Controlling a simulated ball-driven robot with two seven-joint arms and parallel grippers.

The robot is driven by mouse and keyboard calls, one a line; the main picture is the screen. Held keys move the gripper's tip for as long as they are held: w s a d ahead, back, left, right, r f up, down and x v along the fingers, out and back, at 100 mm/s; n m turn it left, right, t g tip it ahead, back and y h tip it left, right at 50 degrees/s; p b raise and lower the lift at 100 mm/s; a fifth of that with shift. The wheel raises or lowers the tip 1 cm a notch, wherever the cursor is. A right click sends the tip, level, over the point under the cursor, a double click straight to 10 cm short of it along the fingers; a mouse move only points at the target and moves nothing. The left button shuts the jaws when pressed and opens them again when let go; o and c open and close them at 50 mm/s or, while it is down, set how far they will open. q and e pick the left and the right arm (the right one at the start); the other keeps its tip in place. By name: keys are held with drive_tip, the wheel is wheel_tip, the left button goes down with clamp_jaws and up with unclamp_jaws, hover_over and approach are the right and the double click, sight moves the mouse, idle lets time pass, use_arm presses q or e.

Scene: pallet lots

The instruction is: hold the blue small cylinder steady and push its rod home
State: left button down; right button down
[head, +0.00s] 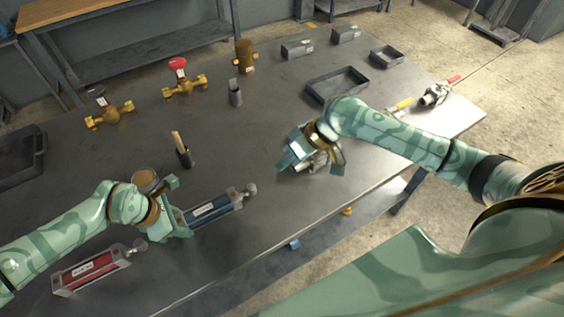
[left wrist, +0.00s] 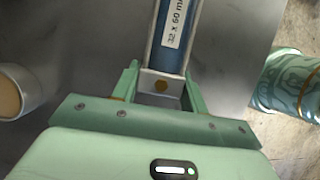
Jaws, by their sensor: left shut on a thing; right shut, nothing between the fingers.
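The blue small cylinder (head: 212,210) lies on the grey table, with grey end blocks and a label. Its rod, with a silver rounded end (head: 250,189), sticks out a short way at the right end. My left gripper (head: 185,222) is shut on the cylinder's left end block; the left wrist view shows its two fingers (left wrist: 160,82) on either side of that block, below the blue barrel (left wrist: 177,40). The rod end is not visible there. My right gripper (head: 311,158) is shut and empty, to the right of the rod end and apart from it; its fingertips are partly hidden.
A red cylinder (head: 90,270) lies at the front left. A shallow black tray (head: 337,84) sits at the back right. Table edge (head: 275,240) is close in front.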

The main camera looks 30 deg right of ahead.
use_arm(q)
drive_tip(key=c, duration=0.7)
unclamp_jaws()
